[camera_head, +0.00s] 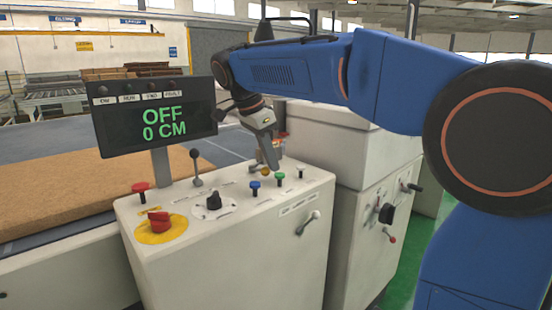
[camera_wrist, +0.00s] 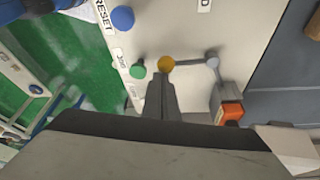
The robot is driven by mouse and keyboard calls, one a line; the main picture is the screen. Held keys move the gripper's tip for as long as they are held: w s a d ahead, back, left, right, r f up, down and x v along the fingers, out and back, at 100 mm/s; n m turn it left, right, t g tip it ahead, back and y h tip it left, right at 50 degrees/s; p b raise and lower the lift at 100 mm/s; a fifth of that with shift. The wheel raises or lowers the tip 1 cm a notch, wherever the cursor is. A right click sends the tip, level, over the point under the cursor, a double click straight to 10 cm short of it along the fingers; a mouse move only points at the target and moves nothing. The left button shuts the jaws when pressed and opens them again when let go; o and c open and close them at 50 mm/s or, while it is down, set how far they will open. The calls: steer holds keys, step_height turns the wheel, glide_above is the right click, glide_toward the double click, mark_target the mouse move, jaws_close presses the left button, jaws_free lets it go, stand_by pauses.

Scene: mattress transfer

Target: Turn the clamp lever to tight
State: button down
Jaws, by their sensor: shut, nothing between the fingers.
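A short grey lever with a yellow knob (camera_head: 265,171) lies on the far part of the control cabinet's top. In the wrist view its yellow knob (camera_wrist: 166,63) joins by a grey bar to a round grey pivot (camera_wrist: 212,62). No readable label marks it as the clamp lever. My gripper (camera_head: 275,166) is shut and empty, pointing down beside the yellow knob. In the wrist view my gripper (camera_wrist: 160,78) has its fingertips right by the knob; I cannot tell whether they touch.
A green button (camera_wrist: 137,71) and a blue button (camera_head: 255,188) stand close by. An orange-topped part (camera_wrist: 231,112) is right of the fingers. The display (camera_head: 155,118) reads OFF, 0 CM.

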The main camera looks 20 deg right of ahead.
steer(key=shift+s+a, duration=0.25)
steer(key=shift+a, duration=0.4)
steer(key=shift+s+a, duration=0.2)
steer(key=shift+a, duration=1.4)
steer(key=shift+a, duration=0.15)
